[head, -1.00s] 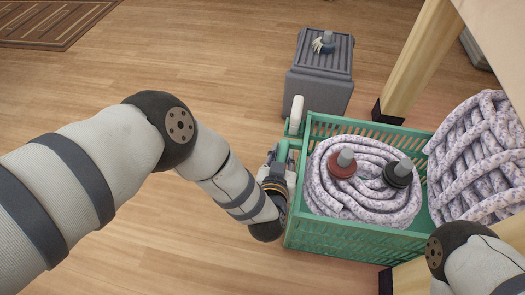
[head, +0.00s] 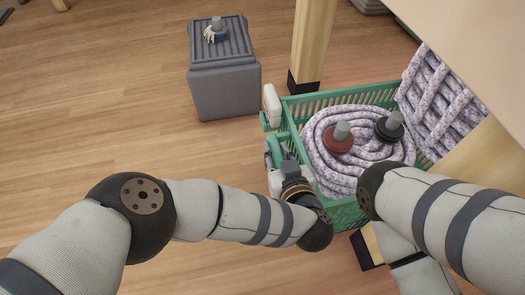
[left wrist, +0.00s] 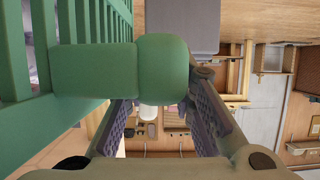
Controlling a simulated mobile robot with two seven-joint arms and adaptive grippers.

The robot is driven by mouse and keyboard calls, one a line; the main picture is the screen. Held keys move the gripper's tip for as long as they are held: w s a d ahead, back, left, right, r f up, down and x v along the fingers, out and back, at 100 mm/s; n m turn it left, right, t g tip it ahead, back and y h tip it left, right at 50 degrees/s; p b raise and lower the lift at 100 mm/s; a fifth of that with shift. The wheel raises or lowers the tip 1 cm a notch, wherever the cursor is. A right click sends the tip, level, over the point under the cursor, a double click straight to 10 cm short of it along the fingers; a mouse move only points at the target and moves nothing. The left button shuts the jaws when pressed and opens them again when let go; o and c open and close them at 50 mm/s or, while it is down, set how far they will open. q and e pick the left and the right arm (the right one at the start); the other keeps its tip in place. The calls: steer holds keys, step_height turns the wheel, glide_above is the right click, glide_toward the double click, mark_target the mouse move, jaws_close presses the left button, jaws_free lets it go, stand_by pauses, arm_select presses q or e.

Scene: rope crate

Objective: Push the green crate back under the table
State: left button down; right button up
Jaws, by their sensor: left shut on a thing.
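The green crate (head: 342,99) stands on the floor, with part of it between the pale wooden table legs and its left end sticking out. A coil of speckled rope (head: 326,168) lies in it with a red-brown weight (head: 338,140) and a dark weight (head: 389,128) on top. My left gripper (head: 277,160) is shut on the green handle at the crate's left end. The handle (left wrist: 95,70) crosses between the fingers (left wrist: 168,118) in the left wrist view. My right arm reaches over the crate's near right side and hides part of it; its gripper is out of view.
A table leg (head: 314,45) stands just behind the crate, and another leg foot (head: 366,250) is near its front. The tabletop (head: 480,45) overhangs at the upper right. A grey ridged box (head: 224,85) stands behind left. The floor at left is clear.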

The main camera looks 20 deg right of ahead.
arm_select(q)
steer(key=shift+d, duration=0.45)
steer(key=c, duration=1.4)
jaws_free()
steer(key=shift+o, duration=0.2)
steer(key=shift+s, duration=0.1)
steer(key=v, duration=1.1)
steer(key=shift+s+r, duration=0.25)
steer(key=shift+s, duration=0.1)
